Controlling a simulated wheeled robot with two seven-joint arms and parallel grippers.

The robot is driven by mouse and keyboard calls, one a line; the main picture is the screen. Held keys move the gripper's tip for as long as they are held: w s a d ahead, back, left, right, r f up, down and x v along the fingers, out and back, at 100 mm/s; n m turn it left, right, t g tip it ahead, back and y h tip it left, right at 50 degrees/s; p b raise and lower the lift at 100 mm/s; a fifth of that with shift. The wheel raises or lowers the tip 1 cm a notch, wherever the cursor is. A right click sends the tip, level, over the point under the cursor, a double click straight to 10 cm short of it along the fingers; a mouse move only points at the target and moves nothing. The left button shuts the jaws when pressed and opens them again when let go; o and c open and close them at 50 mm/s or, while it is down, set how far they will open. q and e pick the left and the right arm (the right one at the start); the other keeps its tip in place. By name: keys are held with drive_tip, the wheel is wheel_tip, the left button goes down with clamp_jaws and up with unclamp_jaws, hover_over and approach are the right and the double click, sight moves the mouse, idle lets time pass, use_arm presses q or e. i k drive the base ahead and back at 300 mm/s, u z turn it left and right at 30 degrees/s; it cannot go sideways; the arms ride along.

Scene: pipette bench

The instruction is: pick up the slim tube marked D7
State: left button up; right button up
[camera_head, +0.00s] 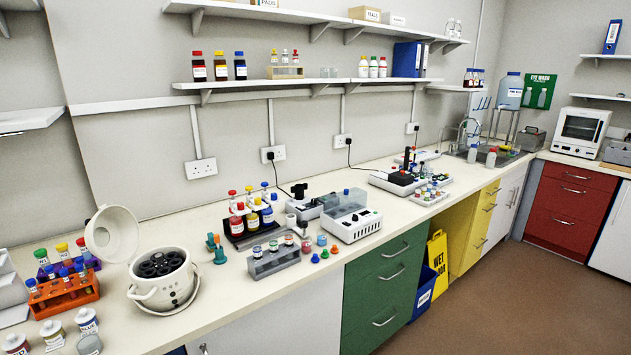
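No tube label is legible at this size, so I cannot tell which tube is D7. Several capped tubes stand in an orange rack (65,303) at the left end of the bench. A purple rack (94,263) with more capped tubes is just behind it. A grey rack (275,263) at the middle of the bench holds several small tubes. More small capped tubes stand around a white rack (428,199) farther right. Neither of my grippers shows in this view.
A white centrifuge (165,290) with its lid up stands right of the orange rack. Red and yellow bottles (252,220) sit in a dark tray behind the grey rack. Loose coloured caps (325,254) lie near the bench edge. A yellow wet-floor sign (437,262) stands below.

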sight(50, 270)
drive_tip(key=u, duration=1.2)
drive_tip(key=k, duration=0.55)
drive_tip(key=z, duration=1.2)
drive_tip(key=i, duration=1)
drive_tip(key=u, duration=0.55)
drive_tip(key=i, duration=0.75)
drive_tip(key=u, duration=0.65)
